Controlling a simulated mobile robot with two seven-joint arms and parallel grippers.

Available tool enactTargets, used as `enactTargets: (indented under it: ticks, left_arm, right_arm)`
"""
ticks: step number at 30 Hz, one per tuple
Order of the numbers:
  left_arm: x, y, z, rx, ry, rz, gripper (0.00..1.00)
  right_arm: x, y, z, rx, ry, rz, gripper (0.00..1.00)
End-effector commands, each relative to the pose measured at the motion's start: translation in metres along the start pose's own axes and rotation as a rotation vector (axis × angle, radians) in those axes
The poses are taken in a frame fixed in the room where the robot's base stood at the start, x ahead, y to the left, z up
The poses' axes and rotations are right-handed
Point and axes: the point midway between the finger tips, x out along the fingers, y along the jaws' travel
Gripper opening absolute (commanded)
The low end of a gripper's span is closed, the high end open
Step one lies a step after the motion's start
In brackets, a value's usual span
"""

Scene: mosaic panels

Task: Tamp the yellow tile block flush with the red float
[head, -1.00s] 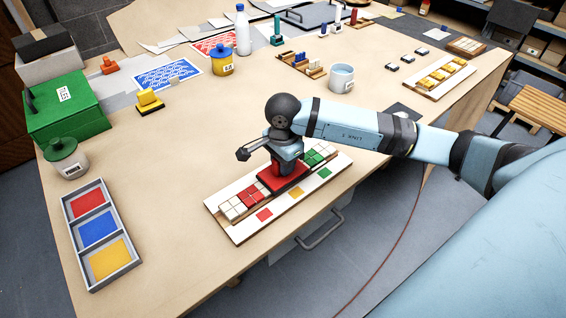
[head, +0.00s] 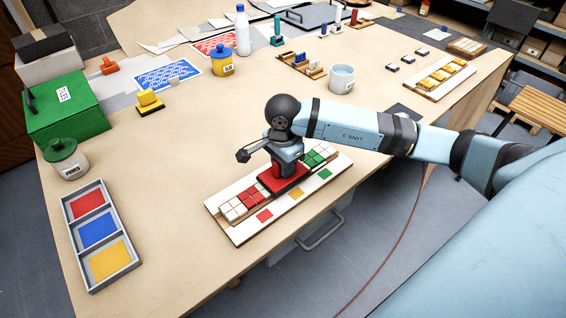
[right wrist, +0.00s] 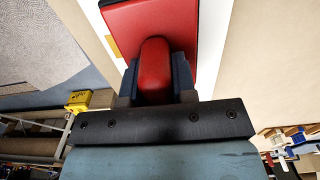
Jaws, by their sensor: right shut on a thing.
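The red float (head: 280,182) is in my right gripper (head: 285,158), face down over the white mosaic panel (head: 247,230) near the table's front edge. The right wrist view shows the gripper (right wrist: 155,85) shut around the float's red handle (right wrist: 155,68), with the plate (right wrist: 155,20) beyond. The float lies between the red tile block (head: 256,193) and the green tile block (head: 315,157). The yellow tile block is hidden; a small yellow patch (right wrist: 112,46) shows beside the plate in the wrist view. I cannot tell whether the float touches a block. My left gripper is not in view.
A white tile block (head: 233,208) sits at the panel's left end. Yellow (head: 297,194), red and green squares mark its front strip. A grey tray (head: 130,266) with coloured compartments lies left. A yellow float (head: 149,102) and an orange float (head: 109,66) stand farther back. Table left of the panel is clear.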

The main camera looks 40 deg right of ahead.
Motion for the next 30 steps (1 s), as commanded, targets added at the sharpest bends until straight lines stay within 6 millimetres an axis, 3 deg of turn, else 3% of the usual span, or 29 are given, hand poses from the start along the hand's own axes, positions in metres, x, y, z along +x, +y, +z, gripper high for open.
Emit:
enactTargets:
  ticks: [21,30]
  left_arm:
    - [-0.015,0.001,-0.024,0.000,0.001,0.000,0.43]
    - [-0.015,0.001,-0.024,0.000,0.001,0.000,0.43]
  right_arm:
    - [-0.064,-0.002,-0.001,0.002,0.001,-0.011,0.07]
    - [-0.067,-0.002,-0.001,0.002,0.000,-0.010,0.07]
